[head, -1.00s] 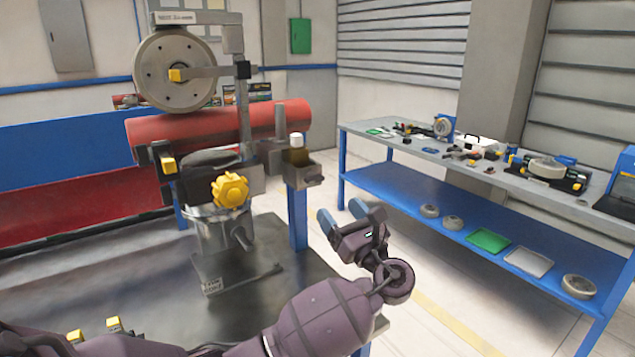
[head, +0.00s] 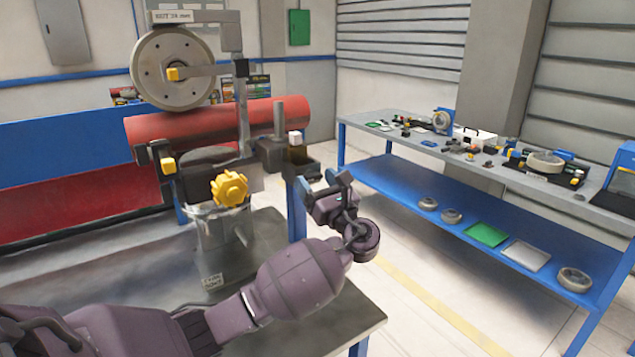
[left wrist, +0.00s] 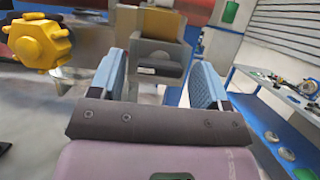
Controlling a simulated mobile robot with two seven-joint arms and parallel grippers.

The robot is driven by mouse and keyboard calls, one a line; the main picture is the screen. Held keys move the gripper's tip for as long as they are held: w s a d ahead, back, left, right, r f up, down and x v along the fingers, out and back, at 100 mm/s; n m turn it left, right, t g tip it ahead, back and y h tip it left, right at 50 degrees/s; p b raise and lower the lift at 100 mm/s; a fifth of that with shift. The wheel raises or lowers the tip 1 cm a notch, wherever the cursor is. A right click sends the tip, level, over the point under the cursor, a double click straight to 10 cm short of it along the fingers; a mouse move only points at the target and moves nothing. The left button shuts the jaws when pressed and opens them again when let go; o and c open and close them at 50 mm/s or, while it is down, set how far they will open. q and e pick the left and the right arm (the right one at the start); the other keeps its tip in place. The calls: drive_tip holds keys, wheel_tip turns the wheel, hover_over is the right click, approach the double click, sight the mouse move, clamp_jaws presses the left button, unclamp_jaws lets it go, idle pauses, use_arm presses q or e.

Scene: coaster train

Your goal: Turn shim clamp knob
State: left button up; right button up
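My right gripper is not in view.
A wheel (head: 172,68) on a grey frame stands above a red cylinder (head: 205,123). A smaller yellow knob (head: 168,165) is at its left. A blue-framed bench (head: 450,207) with several parts stands at the right. The floor between is clear.

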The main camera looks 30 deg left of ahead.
use_arm(q)
drive_tip(key=c, duration=0.8)
drive_tip(key=shift+f+n, duration=0.1)
drive_tip(key=shift+n, duration=0.3)
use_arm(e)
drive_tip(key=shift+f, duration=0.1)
use_arm(q)
drive_tip(key=n+g+b, duration=0.2)
drive_tip(key=n, duration=0.4)
drive_tip(key=n+g+h+b, duration=0.1)
drive_tip(key=n+g+b, duration=0.2)
drive_tip(key=n, duration=0.3)
drive_tip(key=n+g+b, duration=0.3)
drive_tip(key=n, duration=0.3)
drive_tip(key=shift+w+d+h, duration=0.2)
drive_tip(key=shift+w+h, duration=0.05)
drive_tip(key=shift+h, duration=0.15)
drive_tip(key=shift+r+n+h+b, duration=0.2)
drive_tip(key=shift+n+h+b, duration=0.15)
drive_tip(key=shift+n, duration=0.85)
drive_tip(key=shift+n+h, duration=0.35)
drive_tip(key=shift+n, duration=0.55)
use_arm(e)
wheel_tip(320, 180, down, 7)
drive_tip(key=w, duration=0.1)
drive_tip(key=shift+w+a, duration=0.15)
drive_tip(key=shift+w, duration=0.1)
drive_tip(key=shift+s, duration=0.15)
